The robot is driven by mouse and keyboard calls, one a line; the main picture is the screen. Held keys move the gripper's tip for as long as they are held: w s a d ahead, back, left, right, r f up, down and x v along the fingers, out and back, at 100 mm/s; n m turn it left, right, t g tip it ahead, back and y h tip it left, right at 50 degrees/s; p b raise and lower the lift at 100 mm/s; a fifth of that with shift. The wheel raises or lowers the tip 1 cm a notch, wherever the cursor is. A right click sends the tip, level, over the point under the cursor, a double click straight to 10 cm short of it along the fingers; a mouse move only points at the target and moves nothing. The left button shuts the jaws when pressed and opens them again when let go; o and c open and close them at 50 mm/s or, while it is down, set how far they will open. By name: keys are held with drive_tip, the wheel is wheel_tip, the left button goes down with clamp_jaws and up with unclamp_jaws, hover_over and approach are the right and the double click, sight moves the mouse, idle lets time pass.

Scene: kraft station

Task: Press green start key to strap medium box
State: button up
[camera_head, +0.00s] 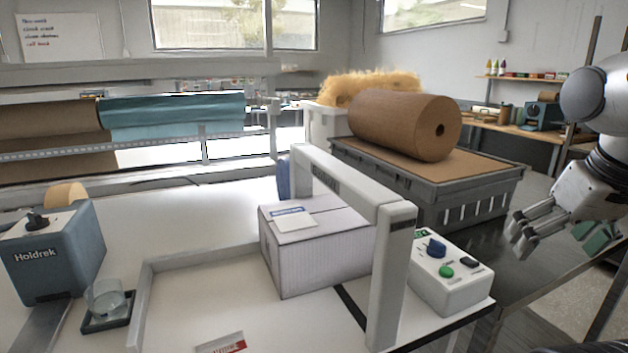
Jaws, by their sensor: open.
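A white cardboard box (318,255) with a label on top stands on the strapping table (205,285), partly under the grey strapping arch (392,240). The arch's near post hides the box's right end. A light control box (437,290) sits right of the arch.
A large brown paper roll (400,125) lies on a grey crate (480,195) behind the arch. A blue Holdrek dispenser (60,255) and a small glass on a dark tray (107,322) stand at the left. A red-and-white card (221,343) lies at the front.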

clamp_jaws()
idle(1.4)
